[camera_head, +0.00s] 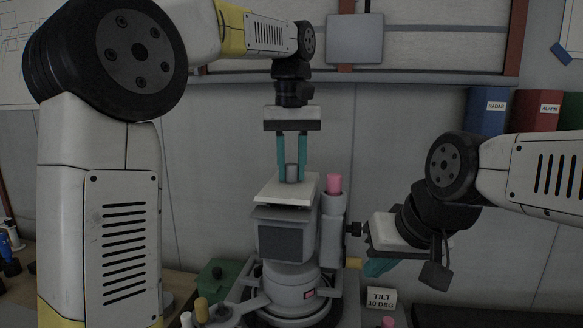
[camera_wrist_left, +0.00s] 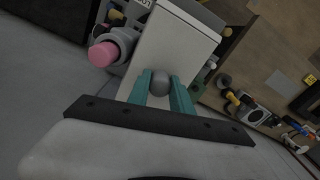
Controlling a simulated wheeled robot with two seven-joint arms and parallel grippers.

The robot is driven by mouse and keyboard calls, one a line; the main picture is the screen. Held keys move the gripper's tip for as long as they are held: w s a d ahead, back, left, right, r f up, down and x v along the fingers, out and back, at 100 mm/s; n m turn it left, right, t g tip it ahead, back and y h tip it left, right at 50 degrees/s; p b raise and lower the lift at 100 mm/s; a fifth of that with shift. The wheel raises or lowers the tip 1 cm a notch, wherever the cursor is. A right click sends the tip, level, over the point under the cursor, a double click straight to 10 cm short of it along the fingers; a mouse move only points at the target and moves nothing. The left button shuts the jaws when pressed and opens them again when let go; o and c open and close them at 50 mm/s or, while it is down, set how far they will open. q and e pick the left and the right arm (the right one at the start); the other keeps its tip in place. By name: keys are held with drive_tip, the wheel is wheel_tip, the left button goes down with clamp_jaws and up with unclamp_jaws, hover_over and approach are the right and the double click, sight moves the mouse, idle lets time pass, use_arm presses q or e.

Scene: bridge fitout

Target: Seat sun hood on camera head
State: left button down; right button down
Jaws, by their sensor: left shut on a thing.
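The sun hood (camera_head: 270,190) is a pale slab with a grey knob (camera_head: 291,173) on top. It lies over the grey camera head (camera_head: 285,242), which has a dark square front; whether it is fully down I cannot tell. My left gripper (camera_head: 292,172) points straight down, its teal fingers shut on the knob. In the left wrist view, the fingers (camera_wrist_left: 160,88) flank the round knob (camera_wrist_left: 159,82) on the pale hood (camera_wrist_left: 176,42). My right gripper (camera_head: 376,267) is to the right of the camera head, its teal fingers mostly hidden.
A grey cylinder with a pink top (camera_head: 334,184) stands on the camera head's right side. A "TILT 10 DEG" sign (camera_head: 381,298) stands at the lower right. A green box (camera_head: 217,278) sits at the lower left. Binders (camera_head: 490,112) stand at the back right.

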sight(291, 164)
use_arm(q)
drive_tip(key=shift+f, duration=0.3)
drive_tip(key=shift+f, duration=0.2)
drive_tip(key=c, duration=1.1)
unclamp_jaws()
wheel_tip(291, 164, up, 8)
drive_tip(key=shift+f, duration=0.1)
